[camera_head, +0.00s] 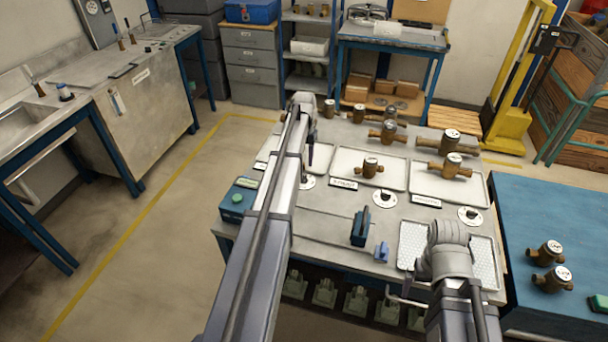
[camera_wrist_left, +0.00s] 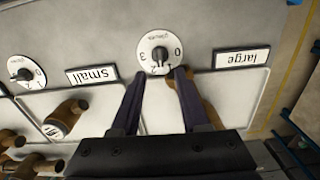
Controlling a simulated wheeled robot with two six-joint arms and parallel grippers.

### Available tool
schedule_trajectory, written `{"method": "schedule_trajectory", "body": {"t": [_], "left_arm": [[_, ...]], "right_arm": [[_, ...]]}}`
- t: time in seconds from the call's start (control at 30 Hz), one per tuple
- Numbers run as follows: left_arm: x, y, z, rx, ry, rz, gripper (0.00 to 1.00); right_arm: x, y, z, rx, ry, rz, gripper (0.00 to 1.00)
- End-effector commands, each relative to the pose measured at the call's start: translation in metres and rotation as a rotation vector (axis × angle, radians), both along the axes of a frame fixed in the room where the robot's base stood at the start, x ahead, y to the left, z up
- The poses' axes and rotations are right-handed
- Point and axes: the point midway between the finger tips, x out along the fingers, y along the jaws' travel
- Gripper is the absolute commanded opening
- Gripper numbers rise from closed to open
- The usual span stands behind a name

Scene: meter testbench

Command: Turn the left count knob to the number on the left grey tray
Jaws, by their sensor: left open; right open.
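The left count knob (camera_wrist_left: 159,53) is a dark handle on a white round dial with digits 0, 2 and 3 showing. In the head view the left dial (camera_head: 308,182) shows just right of my left arm. My left gripper (camera_wrist_left: 156,76) is open and empty, its fingertips just short of the handle and partly over the dial's edge. The handle's exact setting is unclear. The left grey tray (camera_head: 322,155), labelled "large" (camera_wrist_left: 242,57), is partly hidden by my arm. A brass meter (camera_wrist_left: 211,110) is partly hidden behind a finger. My right gripper (camera_head: 408,290) is open near the front right.
The middle tray (camera_head: 343,158) holds a brass meter (camera_head: 370,168); the right tray (camera_head: 420,180) holds another. Two more dials (camera_head: 384,198) stand in front. Several meters stand at the back.

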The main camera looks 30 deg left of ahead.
Motion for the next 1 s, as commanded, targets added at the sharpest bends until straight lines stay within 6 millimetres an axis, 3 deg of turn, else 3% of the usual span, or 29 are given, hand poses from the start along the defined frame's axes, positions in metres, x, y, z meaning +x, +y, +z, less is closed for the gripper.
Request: {"method": "schedule_trajectory", "body": {"t": [0.6,1.0], "left_arm": [[0.000,0.000,-0.070,0.001,0.000,0.001,0.45],[0.000,0.000,-0.074,0.001,0.000,0.001,0.45]], "right_arm": [[0.000,0.000,-0.070,0.000,0.000,-0.002,1.00],[0.000,0.000,-0.074,0.000,0.000,-0.002,1.00]]}}
